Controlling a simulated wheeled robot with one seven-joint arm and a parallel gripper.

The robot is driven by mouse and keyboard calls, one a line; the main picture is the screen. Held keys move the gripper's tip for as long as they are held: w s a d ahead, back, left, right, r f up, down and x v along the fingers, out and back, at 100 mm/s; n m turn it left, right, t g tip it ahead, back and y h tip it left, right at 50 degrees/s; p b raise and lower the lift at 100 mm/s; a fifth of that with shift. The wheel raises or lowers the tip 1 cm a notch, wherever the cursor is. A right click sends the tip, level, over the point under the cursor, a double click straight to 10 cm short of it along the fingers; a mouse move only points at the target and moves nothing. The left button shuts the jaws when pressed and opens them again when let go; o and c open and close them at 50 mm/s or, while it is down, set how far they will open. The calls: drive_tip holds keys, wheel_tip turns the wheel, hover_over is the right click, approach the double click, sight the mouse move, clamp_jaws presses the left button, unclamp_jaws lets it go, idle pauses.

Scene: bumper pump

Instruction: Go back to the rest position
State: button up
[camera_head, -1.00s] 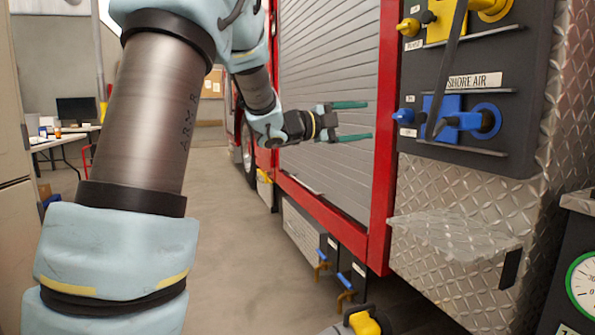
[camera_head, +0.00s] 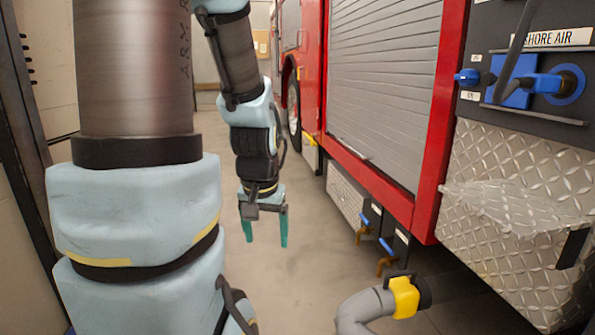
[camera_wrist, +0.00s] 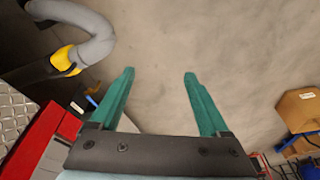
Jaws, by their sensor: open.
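My gripper (camera_head: 265,228) hangs from my arm and points down over the bare floor, to the left of the red fire truck. Its two green fingers are apart with nothing between them. In the wrist view the open gripper (camera_wrist: 158,78) faces the grey floor, and the space between its fingers is empty.
The red truck (camera_head: 452,100) with its grey shutter (camera_head: 385,90) stands on the right. A blue-handled fitting (camera_head: 520,82) sits on its dark panel under the shore air label. A grey hose (camera_head: 365,308) with a yellow clamp (camera_head: 404,297) is low in front. A cardboard box (camera_wrist: 298,108) shows in the wrist view.

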wheel_tip(320, 180, up, 25)
drive_tip(key=s+g+p, duration=0.1)
drive_tip(key=s+p, duration=0.2)
drive_tip(key=p, duration=2.2)
drive_tip(key=shift+a+f+n, duration=0.15)
drive_tip(key=shift+f+n, duration=0.05)
drive_tip(key=shift+n, duration=0.2)
